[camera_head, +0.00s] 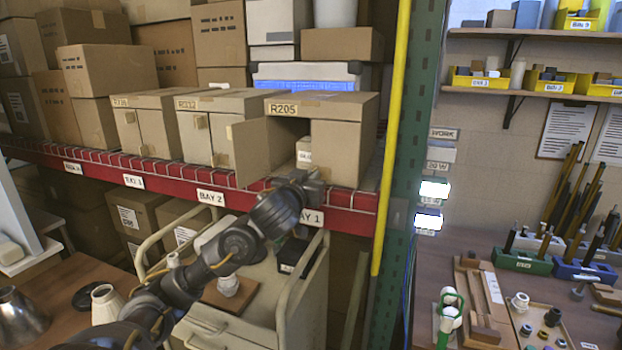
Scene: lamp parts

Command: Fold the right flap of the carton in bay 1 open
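The carton marked R205 (320,103) stands on the red-edged shelf above the BAY 1 label (312,217). Its left flap (250,148) is swung open toward me. Its right flap (343,152) looks shut across the right half of the front. A small labelled box (304,150) shows inside the open left half. My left gripper (312,186) is in front of the carton's lower front, by the shelf edge and below the opening. Its fingers are small and dark, so I cannot tell whether they are open or touch the flap. My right gripper is not in view.
Two more cartons (218,128) stand to the left on the shelf. A green upright post (403,140) and a yellow pole (390,140) stand just right of the carton. A cart (240,320) is below my arm. A workbench (460,255) is at right.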

